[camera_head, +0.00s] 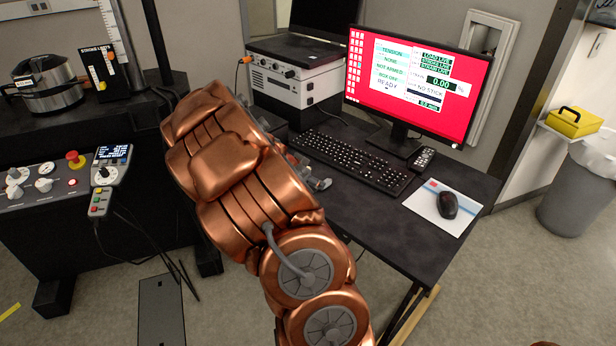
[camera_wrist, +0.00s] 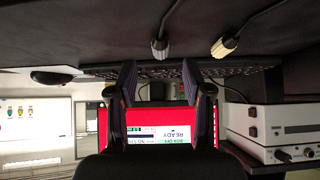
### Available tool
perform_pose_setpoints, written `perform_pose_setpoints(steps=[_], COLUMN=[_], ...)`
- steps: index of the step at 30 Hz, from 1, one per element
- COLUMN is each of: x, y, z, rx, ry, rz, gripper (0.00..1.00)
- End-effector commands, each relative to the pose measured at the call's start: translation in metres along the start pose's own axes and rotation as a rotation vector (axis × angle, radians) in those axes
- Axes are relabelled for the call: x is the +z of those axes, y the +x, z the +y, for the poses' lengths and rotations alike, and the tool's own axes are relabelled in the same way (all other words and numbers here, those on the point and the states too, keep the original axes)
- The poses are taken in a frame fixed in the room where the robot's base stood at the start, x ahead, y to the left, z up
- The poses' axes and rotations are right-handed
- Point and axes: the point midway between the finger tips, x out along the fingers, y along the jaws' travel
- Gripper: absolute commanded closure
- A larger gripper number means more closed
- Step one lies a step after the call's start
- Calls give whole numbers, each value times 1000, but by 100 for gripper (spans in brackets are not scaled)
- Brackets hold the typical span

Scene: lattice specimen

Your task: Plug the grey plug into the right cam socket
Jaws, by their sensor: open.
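In the wrist view, which is upside down, a grey plug (camera_wrist: 159,48) lies on the dark desk with its cable running off to the top edge. My gripper (camera_wrist: 157,70) is open and empty, its two dark fingers apart, with the grey plug beyond the gap between their tips. In the head view my copper-coloured arm hides most of the gripper. A white instrument box (camera_head: 296,82) with knobs stands at the back of the desk; it also shows in the wrist view (camera_wrist: 268,130). I cannot make out which opening is the right cam socket.
A cream plug (camera_wrist: 225,47) lies beside the grey one. A keyboard (camera_head: 352,160), red-screened monitor (camera_head: 415,80), handset (camera_head: 422,159) and mouse (camera_head: 447,205) on a white pad occupy the desk. An orange connector (camera_head: 245,60) with a cable is at the box's left.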

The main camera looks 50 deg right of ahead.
Motion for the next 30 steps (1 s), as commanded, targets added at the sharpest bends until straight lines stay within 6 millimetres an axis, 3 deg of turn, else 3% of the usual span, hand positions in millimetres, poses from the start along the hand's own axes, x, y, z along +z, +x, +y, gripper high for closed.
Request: perform_pose_setpoints(steps=[13, 27, 30], x=[-1, -1, -1], y=[48, 56, 56], z=[0, 0, 0], rx=[1, 0, 0], ry=[-1, 2, 2], rz=[1, 1, 1], gripper=[50, 50, 58])
